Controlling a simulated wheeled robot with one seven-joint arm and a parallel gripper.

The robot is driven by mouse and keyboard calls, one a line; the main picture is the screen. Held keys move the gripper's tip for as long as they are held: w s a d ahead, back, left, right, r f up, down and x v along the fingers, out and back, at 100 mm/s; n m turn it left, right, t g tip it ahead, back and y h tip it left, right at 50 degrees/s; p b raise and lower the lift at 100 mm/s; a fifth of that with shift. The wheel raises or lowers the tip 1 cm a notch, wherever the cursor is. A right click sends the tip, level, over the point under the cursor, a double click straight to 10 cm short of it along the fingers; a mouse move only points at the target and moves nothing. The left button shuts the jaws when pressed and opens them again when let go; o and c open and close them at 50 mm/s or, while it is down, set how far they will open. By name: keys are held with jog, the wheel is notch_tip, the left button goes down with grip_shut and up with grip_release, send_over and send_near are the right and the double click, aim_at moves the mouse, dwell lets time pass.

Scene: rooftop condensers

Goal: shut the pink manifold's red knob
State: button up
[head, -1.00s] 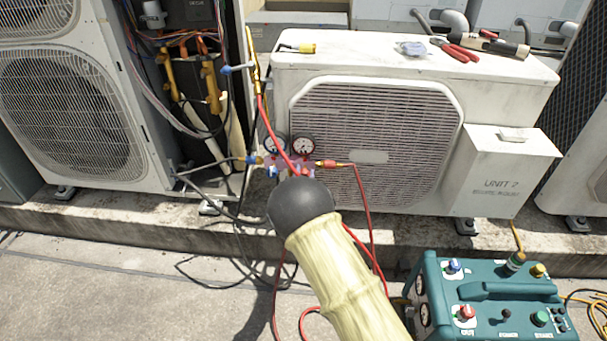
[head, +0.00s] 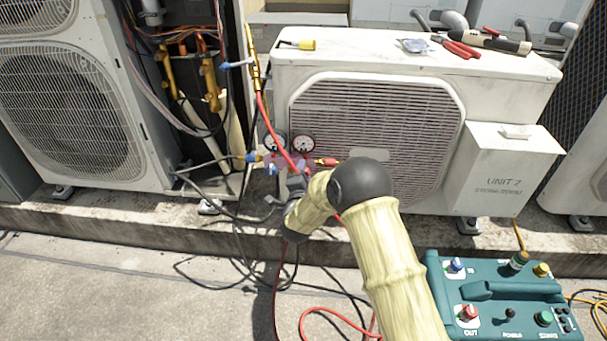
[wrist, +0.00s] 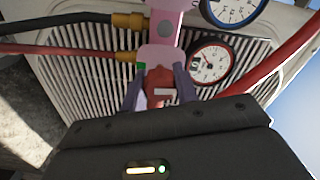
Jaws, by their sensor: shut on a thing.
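The pink manifold (head: 292,161) hangs in front of the right condenser, with two round gauges above it. In the wrist view the pink manifold (wrist: 163,30) fills the upper middle, with a red-rimmed gauge (wrist: 211,61) and a blue-rimmed gauge (wrist: 235,8) to its right. The red knob (wrist: 158,78) sits at its near end and has a pale mark. My gripper (wrist: 159,86) has one dark finger on each side of the knob and is shut on it. The fingers partly hide the knob's sides. In the head view my arm hides the knob.
Red hoses (head: 265,115) and dark hoses run around the manifold and down to the ground. The white condenser (head: 375,140) stands close behind it. A teal machine (head: 500,300) with knobs stands at the lower right. Pliers (head: 460,48) lie on the condenser top.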

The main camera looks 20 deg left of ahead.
jog(key=shift+f+m, duration=0.1)
jog(key=shift+m, duration=0.3)
jog(key=o, duration=1)
jog(key=shift+s, duration=0.1)
jog(key=p+v, duration=0.5)
jog(key=v, duration=1.2)
jog(key=shift+s+d+p, duration=0.15)
jog(key=shift+p, duration=0.2)
